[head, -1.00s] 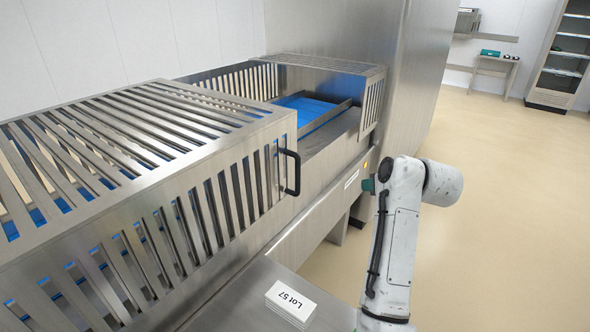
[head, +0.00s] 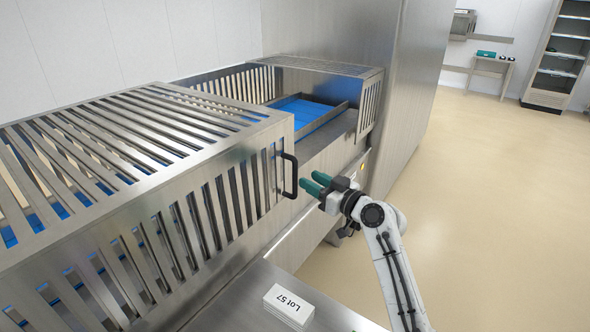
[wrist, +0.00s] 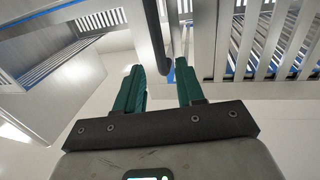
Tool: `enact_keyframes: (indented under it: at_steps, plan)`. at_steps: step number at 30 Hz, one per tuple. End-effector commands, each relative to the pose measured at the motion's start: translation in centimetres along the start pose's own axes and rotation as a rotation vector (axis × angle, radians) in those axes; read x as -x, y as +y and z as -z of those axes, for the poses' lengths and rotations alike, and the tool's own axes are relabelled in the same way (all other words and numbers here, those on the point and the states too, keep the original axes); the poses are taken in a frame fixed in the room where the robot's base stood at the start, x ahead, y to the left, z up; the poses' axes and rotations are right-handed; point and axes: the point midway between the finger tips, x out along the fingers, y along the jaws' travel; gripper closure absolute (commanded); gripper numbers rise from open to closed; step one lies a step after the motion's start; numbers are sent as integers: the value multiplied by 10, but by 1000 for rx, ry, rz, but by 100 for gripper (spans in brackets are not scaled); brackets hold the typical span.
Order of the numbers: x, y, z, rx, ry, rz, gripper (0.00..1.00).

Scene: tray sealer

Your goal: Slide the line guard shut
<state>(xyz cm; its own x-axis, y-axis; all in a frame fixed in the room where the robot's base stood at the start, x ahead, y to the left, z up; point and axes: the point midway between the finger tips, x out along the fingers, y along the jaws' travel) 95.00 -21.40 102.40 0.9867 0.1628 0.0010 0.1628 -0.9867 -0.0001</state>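The line guard (head: 215,160) is a slatted steel cover on the left of the line. A gap between it and the slatted hood (head: 330,68) leaves part of the blue belt (head: 308,110) uncovered. The guard's black upright handle (head: 291,175) is on its right end, and it also shows in the wrist view (wrist: 155,38). My gripper (head: 313,182), with green fingers, is just right of the handle, pointing at it. In the wrist view my gripper (wrist: 159,68) is open, and the handle appears beyond and between the fingertips. I cannot tell whether they touch.
A white stack of cards marked Lot 57 (head: 288,305) lies on the steel ledge (head: 240,295) below the guard. A tall steel cabinet (head: 350,60) stands beside the hood. The floor (head: 480,200) on the right is clear. A table (head: 490,70) and shelves (head: 558,55) stand far back.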

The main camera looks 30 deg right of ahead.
Motion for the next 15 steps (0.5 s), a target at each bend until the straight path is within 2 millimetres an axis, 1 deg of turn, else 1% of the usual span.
enact_keyframes:
  at_steps: [1, 6, 10, 15]
  plan:
    - [-11, 0, 3, 0, -1, 3, 62]
    - [-41, 0, 2, 1, -2, 2, 62]
    - [-58, 0, 2, 0, -1, 1, 62]
    - [-70, 0, 1, 1, -1, 0, 62]
